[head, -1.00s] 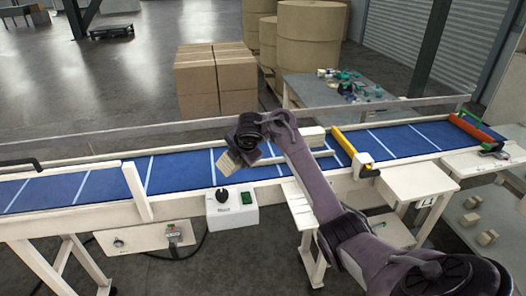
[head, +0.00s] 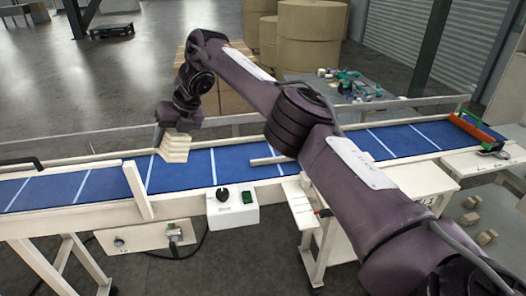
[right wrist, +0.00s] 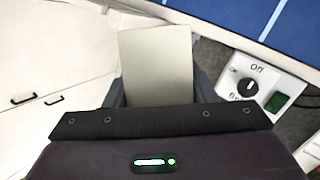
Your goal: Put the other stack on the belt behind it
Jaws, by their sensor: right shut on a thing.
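My right gripper (head: 174,132) is shut on a small stack of cream, flat pieces (head: 173,151). The stack hangs roughly level below the fingers, over the far side of the blue belt (head: 228,160) in the head view; I cannot tell whether it touches. In the right wrist view, the stack's pale top (right wrist: 155,65) shows between the fingers of the right gripper (right wrist: 160,88), and the blue belt (right wrist: 235,14) is at the upper right. My left gripper is not in view.
A control box (head: 231,212) with a black knob stands at the belt's near edge. A red-orange stop (head: 476,131) is at the far right.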

